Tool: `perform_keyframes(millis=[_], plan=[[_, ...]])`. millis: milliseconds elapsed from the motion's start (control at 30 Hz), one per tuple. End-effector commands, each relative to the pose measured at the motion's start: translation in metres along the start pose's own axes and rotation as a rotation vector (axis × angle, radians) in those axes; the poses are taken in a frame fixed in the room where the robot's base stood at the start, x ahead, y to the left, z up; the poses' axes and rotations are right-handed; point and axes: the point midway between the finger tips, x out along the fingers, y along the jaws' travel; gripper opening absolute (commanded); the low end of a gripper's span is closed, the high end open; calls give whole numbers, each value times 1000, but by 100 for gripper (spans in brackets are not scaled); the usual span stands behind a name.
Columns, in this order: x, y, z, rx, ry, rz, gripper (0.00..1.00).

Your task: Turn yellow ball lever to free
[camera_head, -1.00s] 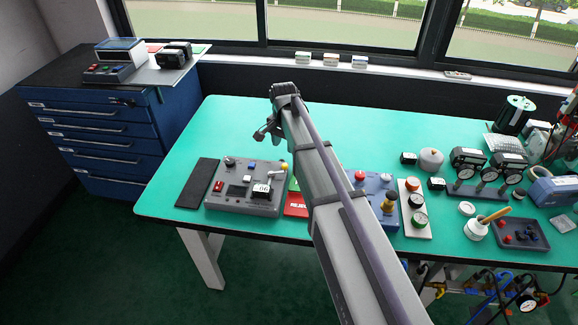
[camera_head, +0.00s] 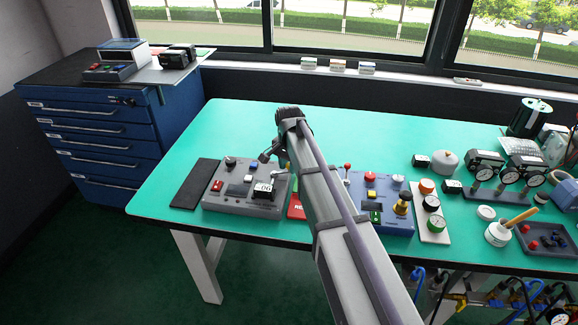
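My gripper (camera_head: 265,157) is just behind and left of the ball, above the panel's back edge. One dark finger shows; the rest is hidden by my wrist. I cannot tell whether it touches the lever or how wide it is.
A red card (camera_head: 296,207) lies between the panels. Gauges and a parts tray (camera_head: 541,238) fill the right side. The back left bench is clear.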

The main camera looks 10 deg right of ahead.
Motion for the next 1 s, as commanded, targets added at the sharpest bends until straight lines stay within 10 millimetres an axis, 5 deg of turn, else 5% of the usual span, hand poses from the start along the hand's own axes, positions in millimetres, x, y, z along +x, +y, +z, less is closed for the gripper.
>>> perform_keyframes(millis=[300, 667, 1000], plan=[[0, 0, 0, 0, 0, 0, 0], [0, -2, -2, -52, 0, 0, 0], [0, -11, -9, -277, 0, 0, 0]])
